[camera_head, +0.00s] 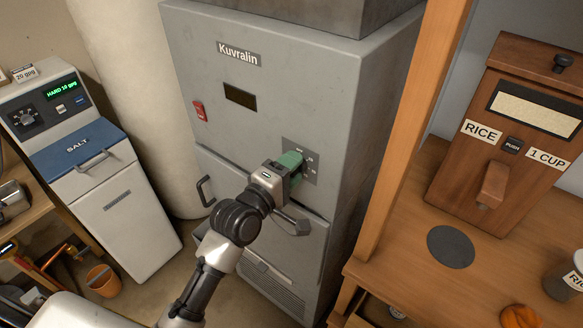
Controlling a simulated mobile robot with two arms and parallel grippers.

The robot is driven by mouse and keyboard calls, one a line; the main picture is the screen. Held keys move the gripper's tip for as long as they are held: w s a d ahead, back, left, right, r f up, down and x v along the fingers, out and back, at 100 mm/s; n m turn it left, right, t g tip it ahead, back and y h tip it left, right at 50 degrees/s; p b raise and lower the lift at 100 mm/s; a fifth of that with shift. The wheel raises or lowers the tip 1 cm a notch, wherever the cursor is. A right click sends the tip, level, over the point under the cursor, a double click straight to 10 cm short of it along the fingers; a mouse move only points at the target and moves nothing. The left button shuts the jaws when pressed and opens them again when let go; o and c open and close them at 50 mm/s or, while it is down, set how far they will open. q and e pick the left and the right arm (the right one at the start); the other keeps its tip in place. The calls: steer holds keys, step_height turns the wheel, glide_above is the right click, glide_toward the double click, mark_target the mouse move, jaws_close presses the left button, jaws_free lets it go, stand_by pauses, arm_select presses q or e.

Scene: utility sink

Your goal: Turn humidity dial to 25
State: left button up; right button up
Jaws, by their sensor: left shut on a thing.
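The grey Kuvralin cabinet (270,95) stands in the middle. A small dark grey plate with white marks (310,162) is on the right part of its front. My left gripper (291,164) reaches up to this plate from below, with green parts at its tip against it. It is shut on the dial there. The gripper hides the dial itself and most of its scale, so I cannot read where the dial points. My right gripper is not in view.
The cabinet has a red switch (200,110), a dark display (240,96) and a dark handle (205,190). A salt unit (120,210) stands left. A wooden post (408,130) rises close right of the cabinet, beside a wooden rice dispenser (470,190) on a counter.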

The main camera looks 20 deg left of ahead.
arm_select(q)
steer(key=shift+m, duration=0.3)
steer(key=m+p, duration=0.2)
steer(key=m, duration=0.1)
steer(key=shift+m, duration=0.3)
steer(key=m+p, duration=0.2)
steer(key=m, duration=0.3)
steer(key=shift+m, duration=0.4)
steer(key=o, duration=0.9)
